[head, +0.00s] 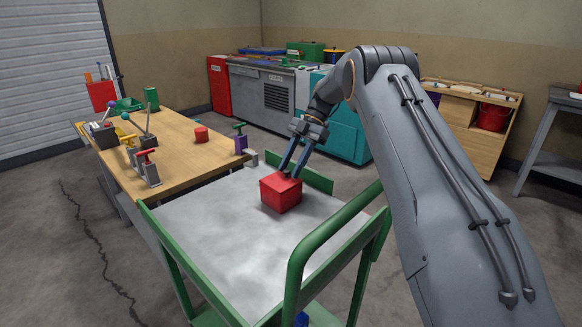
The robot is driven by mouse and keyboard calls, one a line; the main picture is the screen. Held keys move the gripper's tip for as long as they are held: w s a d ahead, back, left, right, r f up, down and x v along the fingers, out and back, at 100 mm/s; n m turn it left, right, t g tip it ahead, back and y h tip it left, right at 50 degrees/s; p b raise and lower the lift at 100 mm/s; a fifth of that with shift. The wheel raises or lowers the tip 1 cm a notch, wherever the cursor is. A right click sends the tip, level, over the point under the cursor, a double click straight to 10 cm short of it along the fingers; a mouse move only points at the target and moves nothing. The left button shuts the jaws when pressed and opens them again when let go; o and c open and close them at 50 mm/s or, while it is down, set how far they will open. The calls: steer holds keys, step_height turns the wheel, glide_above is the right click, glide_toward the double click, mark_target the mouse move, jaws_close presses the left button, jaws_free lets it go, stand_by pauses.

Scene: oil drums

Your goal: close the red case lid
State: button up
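The red case (281,197) is a small box on the grey top of the green-framed cart (205,235). Its lid lies over the box or very close to it; I cannot tell whether a narrow gap is left. My gripper (290,174) reaches down from the upper right to the case's top. Its two dark fingers are apart with a gap between them, and their tips are at or just above the lid. Whether they touch it is not clear. Nothing shows between the fingers.
The cart's green handrail (335,240) rises at the near right, and a low green rail (308,178) runs behind the case. A wooden bench (180,150) with levers, clamps and a red cylinder (201,134) stands left. The cart top left of the case is clear.

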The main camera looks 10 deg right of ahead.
steer(key=b+v, duration=0.2)
steer(key=v, duration=0.5)
steer(key=shift+d+r, duration=0.2)
steer(key=shift+w, duration=0.1)
